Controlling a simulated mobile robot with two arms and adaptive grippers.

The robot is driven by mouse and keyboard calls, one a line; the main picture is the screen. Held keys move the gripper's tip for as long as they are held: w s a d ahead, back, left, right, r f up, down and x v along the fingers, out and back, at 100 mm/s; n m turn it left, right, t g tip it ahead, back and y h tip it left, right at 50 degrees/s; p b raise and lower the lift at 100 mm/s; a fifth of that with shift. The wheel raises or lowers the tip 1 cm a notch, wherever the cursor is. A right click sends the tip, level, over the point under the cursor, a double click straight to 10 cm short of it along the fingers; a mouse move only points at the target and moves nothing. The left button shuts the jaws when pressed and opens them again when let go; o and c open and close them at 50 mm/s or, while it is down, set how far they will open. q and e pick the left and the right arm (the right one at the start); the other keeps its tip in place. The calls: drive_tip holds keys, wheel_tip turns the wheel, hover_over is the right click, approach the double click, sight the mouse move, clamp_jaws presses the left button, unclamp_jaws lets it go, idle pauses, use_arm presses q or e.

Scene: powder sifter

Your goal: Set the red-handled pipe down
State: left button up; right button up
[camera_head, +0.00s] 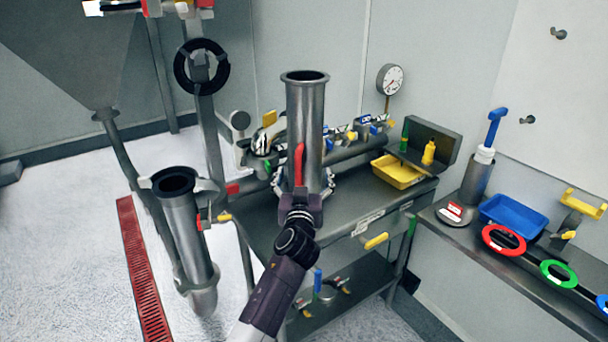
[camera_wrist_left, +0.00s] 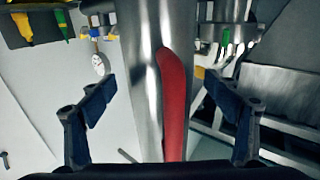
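The red-handled pipe (camera_head: 304,105) is a wide grey metal tube with a flanged top, standing upright over the metal table (camera_head: 265,220) in the head view. Its red handle (camera_head: 299,163) faces me. My left gripper (camera_head: 300,199) is right at the handle, low on the pipe. In the left wrist view, the red handle (camera_wrist_left: 173,105) lies between the two spread fingers of my left gripper (camera_wrist_left: 160,90), with gaps on both sides. The gripper hides part of the pipe's foot, so I cannot tell what it rests on. My right gripper is not in view.
A second metal pipe (camera_head: 183,235) stands left of the table. A yellow tray (camera_head: 398,172) and a gauge (camera_head: 390,79) are at the table's back right. A side bench holds a blue tray (camera_head: 513,216) and coloured rings (camera_head: 503,240). Bare table top shows right of the pipe.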

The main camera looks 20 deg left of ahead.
use_arm(q)
drive_tip(key=shift+s+d+f, duration=0.1)
drive_tip(key=shift+s, duration=0.3)
drive_tip(key=b+v, duration=0.2)
drive_tip(key=v, duration=0.9)
idle(1.2)
